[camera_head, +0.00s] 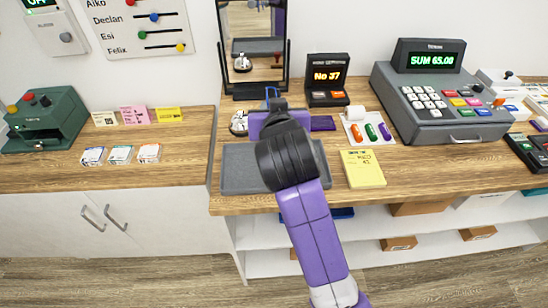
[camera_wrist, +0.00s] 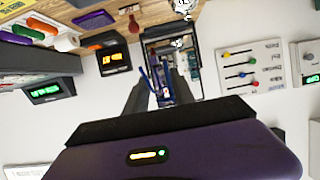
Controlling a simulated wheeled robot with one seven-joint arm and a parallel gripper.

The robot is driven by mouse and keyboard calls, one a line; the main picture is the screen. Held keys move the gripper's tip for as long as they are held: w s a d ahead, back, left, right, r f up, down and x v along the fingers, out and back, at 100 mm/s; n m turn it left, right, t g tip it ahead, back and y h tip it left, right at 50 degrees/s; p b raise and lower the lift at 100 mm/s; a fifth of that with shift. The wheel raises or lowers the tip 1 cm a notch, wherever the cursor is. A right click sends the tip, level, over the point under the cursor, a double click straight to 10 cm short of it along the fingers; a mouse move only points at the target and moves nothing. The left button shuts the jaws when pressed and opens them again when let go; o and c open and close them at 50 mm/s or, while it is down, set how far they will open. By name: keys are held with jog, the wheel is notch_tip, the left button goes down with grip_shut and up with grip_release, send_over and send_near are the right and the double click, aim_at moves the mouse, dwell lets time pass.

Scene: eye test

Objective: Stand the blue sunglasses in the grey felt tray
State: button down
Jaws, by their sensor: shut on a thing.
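The grey felt tray (camera_head: 240,178) lies on the wooden counter, partly hidden by my purple arm. My gripper (camera_head: 272,104) is above the counter at the tray's far side, in front of the mirror. In the wrist view, my gripper (camera_wrist: 160,84) is shut on the blue sunglasses (camera_wrist: 146,77). Only a thin blue part of the sunglasses (camera_head: 270,92) shows above my gripper in the head view; the rest is hidden. I cannot tell their exact tilt.
A standing mirror (camera_head: 284,78) rises behind the tray, with a small silver-and-white object (camera_head: 238,123) near its foot.

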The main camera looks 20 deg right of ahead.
notch_tip(320, 180, down, 18)
jog(key=shift+f+p, duration=0.2)
jog(key=shift+p, duration=0.25)
jog(key=c, duration=1.5)
grip_release()
jog(key=shift+f, duration=0.15)
jog(key=o, duration=0.4)
jog(key=shift+o, duration=0.2)
jog(key=shift+r, duration=0.25)
jog(key=shift+s+a, duration=0.1)
jog(key=shift+s, duration=0.2)
jog(key=b+v, duration=0.1)
jog(key=v, duration=1)
jog(key=shift+s+r+b, duration=0.2)
jog(key=shift+b, duration=0.2)
